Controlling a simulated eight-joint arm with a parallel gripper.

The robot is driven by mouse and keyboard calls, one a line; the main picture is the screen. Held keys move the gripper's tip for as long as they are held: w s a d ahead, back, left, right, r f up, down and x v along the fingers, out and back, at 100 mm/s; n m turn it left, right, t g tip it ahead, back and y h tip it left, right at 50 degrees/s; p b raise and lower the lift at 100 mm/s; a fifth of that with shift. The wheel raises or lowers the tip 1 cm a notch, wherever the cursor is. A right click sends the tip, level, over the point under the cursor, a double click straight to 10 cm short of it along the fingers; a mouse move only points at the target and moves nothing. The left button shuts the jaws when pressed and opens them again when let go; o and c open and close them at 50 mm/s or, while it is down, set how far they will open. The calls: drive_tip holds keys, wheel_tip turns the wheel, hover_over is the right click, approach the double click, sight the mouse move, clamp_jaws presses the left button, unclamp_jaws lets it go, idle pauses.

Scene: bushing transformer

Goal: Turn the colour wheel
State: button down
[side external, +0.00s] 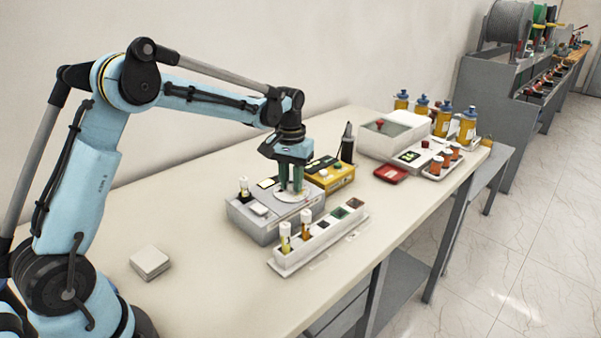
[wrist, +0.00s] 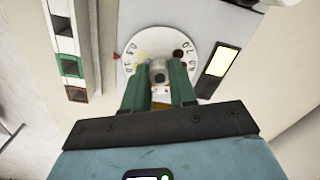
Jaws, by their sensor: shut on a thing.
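The colour wheel is a white disc with printed numbers and small coloured spots; in the wrist view the wheel (wrist: 157,38) lies in front of my fingers with a grey knob (wrist: 158,72) at its middle. My gripper (wrist: 159,90) has its two green fingers on either side of the knob, shut on it. In the side view the wheel (side external: 281,196) sits on top of a grey instrument (side external: 259,230), and my gripper (side external: 291,183) points straight down onto it. The fingers and wrist hide part of the wheel. A lit yellow window (wrist: 222,60) is right of the wheel in the wrist view.
A white rack (side external: 318,238) with vials and coloured squares stands in front of the instrument. A yellow meter (side external: 331,176) is close behind my gripper. The bench's left part is mostly clear around a pale block (side external: 150,260).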

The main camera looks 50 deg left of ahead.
sight(291, 183)
drive_tip(key=shift+m, duration=1.3)
drive_tip(key=c, duration=0.9)
unclamp_jaws()
wheel_tip(291, 183, up, 12)
drive_tip(key=shift+r, duration=0.1)
